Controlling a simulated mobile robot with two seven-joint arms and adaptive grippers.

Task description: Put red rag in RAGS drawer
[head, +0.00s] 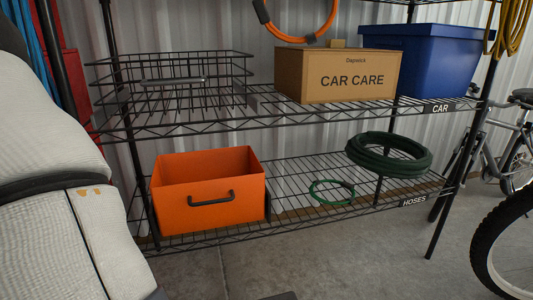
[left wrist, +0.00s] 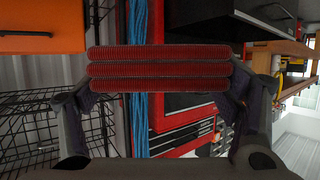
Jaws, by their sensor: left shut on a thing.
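My left gripper (left wrist: 158,85) shows only in the left wrist view. Its fingers are shut from both sides on the red rag (left wrist: 160,70), a ribbed, folded bundle held across the jaws. In the head view my pale left arm fills the left edge, and its gripper is out of frame. An orange open-topped drawer or bin (head: 209,194) with a black handle sits on the lower shelf. An orange front with a black handle (left wrist: 50,42) also shows in the left wrist view. No RAGS label is readable. My right gripper is not in view.
A wire basket (head: 170,85), a CAR CARE box (head: 338,76) and a blue bin (head: 425,62) stand on the upper shelf. Green hoses (head: 388,157) lie right of the orange drawer. A bicycle wheel (head: 500,245) is at the right. Blue cords (left wrist: 139,110) hang by a red cabinet (left wrist: 190,103).

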